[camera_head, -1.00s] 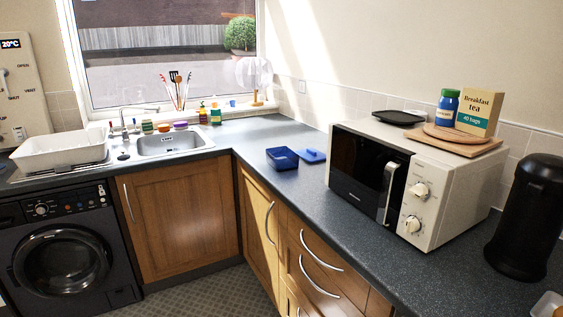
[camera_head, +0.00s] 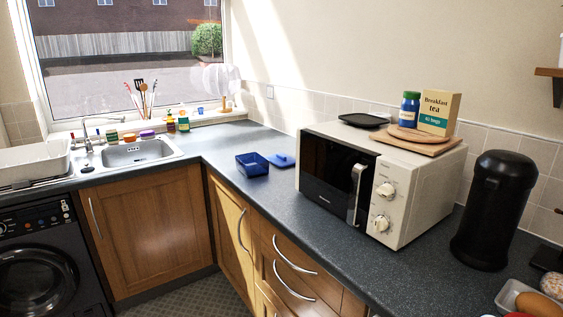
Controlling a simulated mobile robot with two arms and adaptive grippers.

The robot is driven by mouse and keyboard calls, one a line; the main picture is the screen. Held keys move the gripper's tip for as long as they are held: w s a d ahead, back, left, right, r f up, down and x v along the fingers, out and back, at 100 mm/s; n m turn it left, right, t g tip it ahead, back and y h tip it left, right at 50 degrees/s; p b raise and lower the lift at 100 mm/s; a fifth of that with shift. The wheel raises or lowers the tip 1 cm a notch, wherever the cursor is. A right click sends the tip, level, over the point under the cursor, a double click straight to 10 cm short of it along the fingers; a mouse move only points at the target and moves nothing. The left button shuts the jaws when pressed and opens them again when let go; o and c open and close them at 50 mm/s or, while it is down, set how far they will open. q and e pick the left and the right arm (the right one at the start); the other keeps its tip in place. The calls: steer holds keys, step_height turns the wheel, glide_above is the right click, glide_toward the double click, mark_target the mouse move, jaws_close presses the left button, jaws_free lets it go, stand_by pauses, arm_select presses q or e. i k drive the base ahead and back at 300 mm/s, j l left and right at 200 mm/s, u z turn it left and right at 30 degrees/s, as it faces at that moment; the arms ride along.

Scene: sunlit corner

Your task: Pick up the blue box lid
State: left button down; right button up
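The blue box lid (camera_head: 282,160) lies flat on the dark countertop, left of the microwave. The open blue box (camera_head: 252,165) stands beside it on the left, near the counter's front edge. The lid's right end is close to the microwave's left side. Neither of my grippers shows in the head view.
A white microwave (camera_head: 421,190) stands on the counter, with a wooden board, a tea box and a blue jar on top. A black canister (camera_head: 493,210) is to its right. The sink (camera_head: 135,151) is at the left. The counter (camera_head: 224,143) behind the blue box is clear.

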mark_target(282, 160)
steer(key=i+j+z, duration=0.1)
steer(key=i+j, duration=0.85)
steer(key=i, duration=0.15)
